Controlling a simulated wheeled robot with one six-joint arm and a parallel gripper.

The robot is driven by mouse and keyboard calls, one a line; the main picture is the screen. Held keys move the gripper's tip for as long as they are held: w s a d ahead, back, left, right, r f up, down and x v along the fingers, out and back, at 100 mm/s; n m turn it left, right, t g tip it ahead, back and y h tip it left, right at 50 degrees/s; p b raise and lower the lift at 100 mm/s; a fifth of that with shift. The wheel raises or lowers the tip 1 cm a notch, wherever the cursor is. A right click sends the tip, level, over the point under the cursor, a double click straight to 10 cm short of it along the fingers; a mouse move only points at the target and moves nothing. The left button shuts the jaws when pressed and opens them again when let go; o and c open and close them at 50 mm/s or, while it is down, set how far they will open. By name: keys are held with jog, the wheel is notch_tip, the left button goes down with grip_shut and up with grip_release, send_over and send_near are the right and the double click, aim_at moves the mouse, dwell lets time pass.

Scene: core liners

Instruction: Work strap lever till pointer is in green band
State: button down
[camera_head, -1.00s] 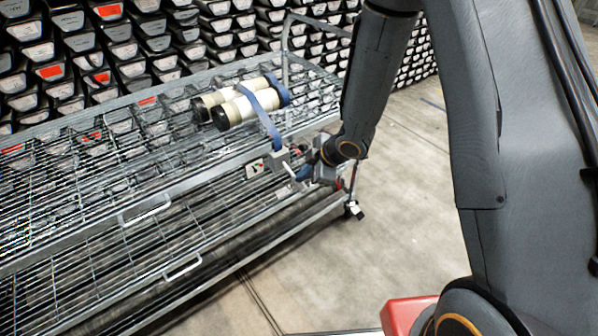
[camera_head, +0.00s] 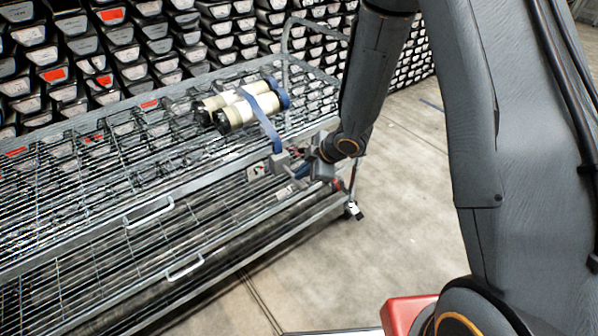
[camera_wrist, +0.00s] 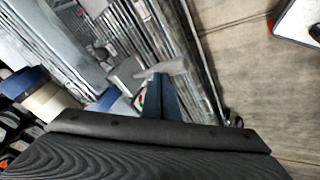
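The strap runs down to a grey tensioner (camera_head: 281,160) at the cart's front edge. My gripper (camera_head: 300,171) is just right of the tensioner. In the wrist view its blue fingers (camera_wrist: 161,98) are together, with their tips at a pale grey lever (camera_wrist: 160,70). I cannot tell whether the lever is between them. A small dial with green and red (camera_wrist: 142,99) is partly hidden behind the fingers; its pointer cannot be read.
The wire cart (camera_head: 100,215) has a lower shelf and front handles (camera_head: 148,212). Racks of core trays (camera_head: 120,50) stand behind. Bare concrete floor (camera_head: 405,190) lies to the right. A caster (camera_head: 352,210) is below my gripper.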

jog(key=shift+w+a+r+p, duration=0.15)
jog(key=shift+w+r+p, duration=0.05)
jog(key=shift+r+p, duration=0.7)
jog(key=shift+w+a+r+p, duration=0.1)
jog(key=shift+w+r+p, duration=0.05)
jog(key=shift+r+p, duration=0.75)
jog(key=r+p, duration=0.3)
jog(key=w+r+p, duration=0.1)
jog(key=r+p, duration=0.1)
jog(key=shift+a, duration=0.25)
jog(key=shift+f, duration=0.1)
